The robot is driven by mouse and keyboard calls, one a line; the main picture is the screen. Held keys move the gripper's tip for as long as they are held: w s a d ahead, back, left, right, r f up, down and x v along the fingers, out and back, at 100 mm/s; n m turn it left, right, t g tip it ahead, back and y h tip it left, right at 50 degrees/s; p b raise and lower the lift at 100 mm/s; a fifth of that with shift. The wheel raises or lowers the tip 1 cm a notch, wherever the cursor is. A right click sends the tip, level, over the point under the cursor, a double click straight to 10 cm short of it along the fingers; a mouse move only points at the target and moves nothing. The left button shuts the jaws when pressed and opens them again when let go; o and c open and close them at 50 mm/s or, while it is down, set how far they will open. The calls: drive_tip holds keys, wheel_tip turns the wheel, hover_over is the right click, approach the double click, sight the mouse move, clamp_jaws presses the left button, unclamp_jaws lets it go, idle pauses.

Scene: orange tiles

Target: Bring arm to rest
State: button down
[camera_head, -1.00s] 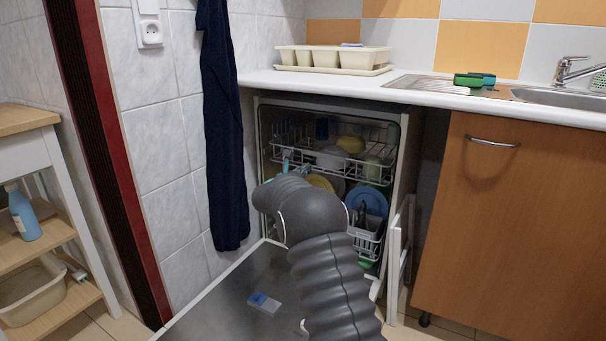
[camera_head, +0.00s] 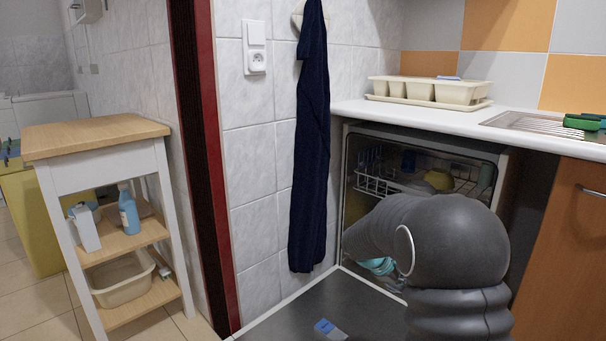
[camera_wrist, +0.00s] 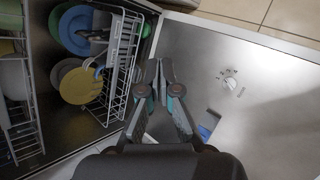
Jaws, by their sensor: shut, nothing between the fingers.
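My gripper (camera_wrist: 160,84) shows in the wrist view with its fingers together and nothing between them. It hangs above the open dishwasher door (camera_wrist: 265,100), beside the edge of the dish racks. In the head view my dark ribbed arm bends toward the dishwasher (camera_head: 347,190) and hides much of its inside. A small teal part shows under the arm there, but I cannot make out the fingers.
The lower rack (camera_wrist: 117,70) holds plates, including a yellow plate (camera_wrist: 80,86). A wooden trolley (camera_head: 95,137) stands left. A dark towel (camera_head: 310,160) hangs on the wall.

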drive_tip(key=s+a+r+m+t+y+p, duration=0.1)
drive_tip(key=s+a+r+m+y, duration=0.1)
drive_tip(key=s, duration=1)
drive_tip(key=s+a+r+m+y+p, duration=0.2)
drive_tip(key=s+a+r+m, duration=0.3)
drive_tip(key=s+r, duration=0.4)
drive_tip(key=s+a+r+m+t+y+p, duration=0.1)
drive_tip(key=s+a+r+m+y, duration=0.3)
drive_tip(key=s, duration=1)
drive_tip(key=shift+s+a+r+t+p, duration=0.3)
drive_tip(key=shift+s+r+p, duration=0.05)
drive_tip(key=shift+r, duration=0.3)
